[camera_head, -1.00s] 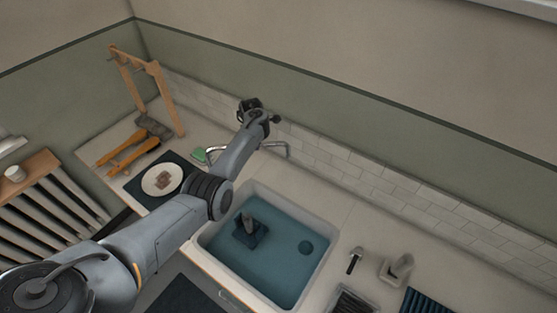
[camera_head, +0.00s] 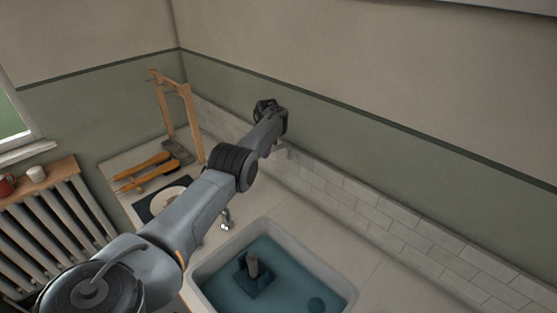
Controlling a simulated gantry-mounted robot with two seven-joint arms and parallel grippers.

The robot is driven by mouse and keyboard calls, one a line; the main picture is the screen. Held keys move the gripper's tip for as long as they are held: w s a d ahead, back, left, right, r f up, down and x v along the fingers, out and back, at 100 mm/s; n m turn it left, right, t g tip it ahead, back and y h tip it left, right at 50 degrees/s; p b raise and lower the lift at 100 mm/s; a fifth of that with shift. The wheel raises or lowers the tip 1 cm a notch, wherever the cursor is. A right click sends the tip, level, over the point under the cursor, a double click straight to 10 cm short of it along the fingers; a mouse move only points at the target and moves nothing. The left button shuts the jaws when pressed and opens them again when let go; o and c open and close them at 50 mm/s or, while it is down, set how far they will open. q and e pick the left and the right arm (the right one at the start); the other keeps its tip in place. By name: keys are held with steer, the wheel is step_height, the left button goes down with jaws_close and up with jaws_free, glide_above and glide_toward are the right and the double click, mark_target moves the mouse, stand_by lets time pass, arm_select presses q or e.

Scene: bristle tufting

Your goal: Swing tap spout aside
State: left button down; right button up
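Another short chrome piece, apparently also of the tap (camera_head: 284,152), shows right of my arm near the wall. My arm hides what lies between them. My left gripper (camera_head: 268,107) is at the far end of the arm, up by the wall behind the counter. It is dark and small, and its fingers cannot be made out. My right gripper is not in view.
The sink (camera_head: 338,283) holds blue water with a dark block (camera_head: 255,280) in it. Counter right of the sink is clear.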

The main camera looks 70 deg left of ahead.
arm_select(q)
steer(key=shift+a, duration=0.2)
steer(key=c, duration=1)
jaws_free()
steer(key=shift+o, duration=0.2)
steer(key=shift+r, duration=0.1)
step_height(320, 180, up, 10)
steer(key=d+p, duration=0.2)
steer(key=shift+w+r, duration=0.15)
steer(key=shift+r, duration=0.05)
